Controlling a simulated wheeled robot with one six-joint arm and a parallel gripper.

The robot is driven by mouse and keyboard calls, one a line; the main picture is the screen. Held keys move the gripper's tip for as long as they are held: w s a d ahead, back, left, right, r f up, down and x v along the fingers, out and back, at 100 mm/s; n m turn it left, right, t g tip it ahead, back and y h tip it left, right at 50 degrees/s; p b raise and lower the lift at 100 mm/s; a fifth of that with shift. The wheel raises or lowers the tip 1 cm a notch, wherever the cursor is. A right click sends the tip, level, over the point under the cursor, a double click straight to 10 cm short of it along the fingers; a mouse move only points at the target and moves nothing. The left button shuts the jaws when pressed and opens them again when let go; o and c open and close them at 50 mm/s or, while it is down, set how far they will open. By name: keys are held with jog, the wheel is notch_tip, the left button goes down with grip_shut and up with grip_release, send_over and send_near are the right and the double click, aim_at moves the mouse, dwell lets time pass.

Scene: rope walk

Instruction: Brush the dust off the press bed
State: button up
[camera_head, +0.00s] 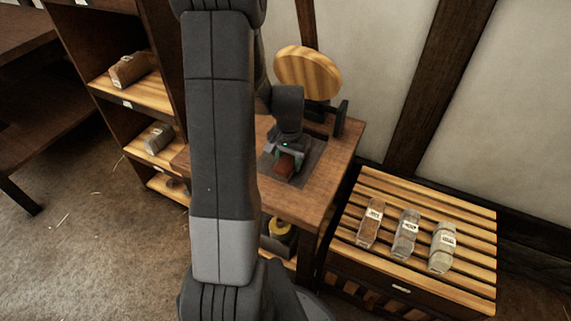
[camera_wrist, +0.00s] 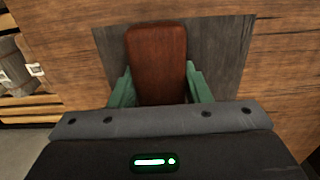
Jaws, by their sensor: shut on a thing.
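My gripper (camera_head: 288,155) is above the dark grey press bed (camera_head: 309,163), which is set in the top of a wooden stand. It is shut on a reddish-brown block-shaped brush (camera_head: 285,166). In the wrist view the brush (camera_wrist: 157,60) sits between the green fingers of my gripper (camera_wrist: 160,88), over the grey press bed (camera_wrist: 224,55). The brush's underside is hidden, and I cannot tell whether it touches the bed. No dust can be made out on the visible part of the bed.
A round wooden disc (camera_head: 308,72) stands upright behind the bed. A slatted crate (camera_head: 345,245) at right holds three labelled bundles (camera_head: 406,233). A shelf unit (camera_head: 130,92) with several bundles stands at left.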

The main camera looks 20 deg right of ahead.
aim_at(279, 162)
jog(key=shift+w+d+f+p, duration=0.1)
jog(key=shift+w+d+p, duration=0.1)
jog(key=shift+w+d, duration=0.75)
jog(key=shift+w+d+p, duration=0.15)
jog(key=shift+w+d, duration=0.6)
jog(key=shift+d, duration=0.35)
jog(key=shift+w+a, duration=0.55)
jog(key=shift+w, duration=0.15)
jog(key=shift+s+a+f+b, duration=0.15)
jog(key=shift+s+a+b, duration=0.2)
jog(key=shift+s+a, duration=1.85)
jog(key=shift+a, duration=0.25)
jog(key=shift+s+a, duration=0.5)
jog(key=shift+a, duration=0.2)
jog(key=shift+w+a+r, duration=0.25)
jog(key=shift+w+a, duration=0.25)
jog(key=shift+w, duration=0.3)
jog(key=shift+w+d+f, duration=0.15)
jog(key=shift+w+d, duration=1.1)
jog(key=shift+d, duration=0.3)
jog(key=shift+w+d+p, duration=0.7)
jog(key=shift+w+d, duration=0.65)
jog(key=shift+d, duration=0.2)
